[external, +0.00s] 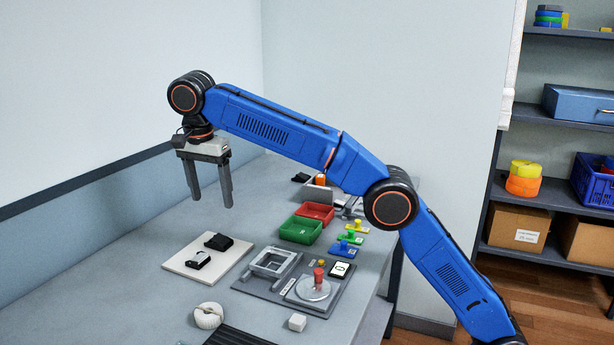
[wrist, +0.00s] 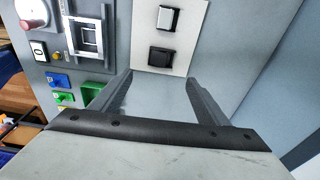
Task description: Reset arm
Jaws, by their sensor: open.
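My gripper (external: 211,201) hangs from the blue arm with its fingers pointing down, above the left back part of the grey table (external: 155,220). Its two fingers are apart with nothing between them. In the wrist view my gripper (wrist: 158,82) is also open, with bare table showing between the fingers. The blue arm (external: 280,130) is raised and bent, and reaches over the table from the right.
A wall (external: 100,90) is behind; shelves (external: 560,140) stand at right.

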